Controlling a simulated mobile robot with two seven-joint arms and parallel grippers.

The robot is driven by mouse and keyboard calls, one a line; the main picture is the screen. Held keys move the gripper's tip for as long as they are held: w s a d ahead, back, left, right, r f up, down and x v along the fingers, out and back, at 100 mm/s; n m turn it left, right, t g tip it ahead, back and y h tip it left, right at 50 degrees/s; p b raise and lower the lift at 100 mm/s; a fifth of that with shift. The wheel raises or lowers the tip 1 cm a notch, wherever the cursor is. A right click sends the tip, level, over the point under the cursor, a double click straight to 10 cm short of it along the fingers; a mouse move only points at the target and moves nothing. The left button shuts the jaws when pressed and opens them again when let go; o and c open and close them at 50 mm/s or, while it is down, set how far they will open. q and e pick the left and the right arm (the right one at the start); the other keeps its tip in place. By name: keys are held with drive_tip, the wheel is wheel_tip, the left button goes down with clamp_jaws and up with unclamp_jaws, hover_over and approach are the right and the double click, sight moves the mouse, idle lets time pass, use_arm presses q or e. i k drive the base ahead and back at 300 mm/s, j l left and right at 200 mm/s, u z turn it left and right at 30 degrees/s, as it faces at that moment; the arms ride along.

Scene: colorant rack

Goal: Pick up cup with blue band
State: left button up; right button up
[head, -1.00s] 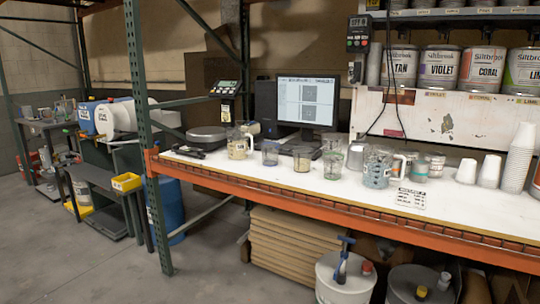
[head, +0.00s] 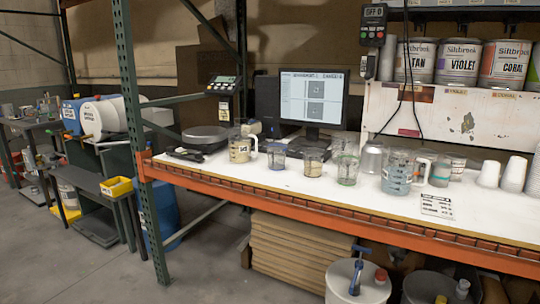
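Several small cups stand in a loose row on the white bench top (head: 300,190). A small cup with a blue-green band (head: 440,174) stands upright right of the large clear pitcher (head: 396,175), whose handle is close to it. A clear cup (head: 277,156) toward the left looks bluish. The cups right of it are a clear cup with a brownish band (head: 313,163) and one with a greenish tint (head: 347,169). The bands are small and hard to tell apart. Neither of my grippers is in view.
An orange beam (head: 330,216) edges the bench, and a green upright post (head: 132,130) stands at its left end. A beige-filled jug (head: 240,148), a monitor (head: 312,98) and white cups (head: 488,174) share the bench. Lidded buckets (head: 356,283) stand below. Floor at left front is open.

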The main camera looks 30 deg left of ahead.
sight(277, 151)
drive_tip(key=i+j, duration=0.15)
drive_tip(key=j, duration=0.25)
drive_tip(key=i+j, duration=0.15)
drive_tip(key=j, duration=0.25)
drive_tip(key=i+j, duration=0.1)
drive_tip(key=j, duration=0.3)
drive_tip(key=i+j, duration=0.15)
drive_tip(key=j, duration=0.25)
drive_tip(key=i+j, duration=0.15)
drive_tip(key=j, duration=0.25)
drive_tip(key=i+j, duration=0.15)
drive_tip(key=j, duration=0.25)
drive_tip(key=i+j, duration=0.15)
drive_tip(key=j, duration=0.2)
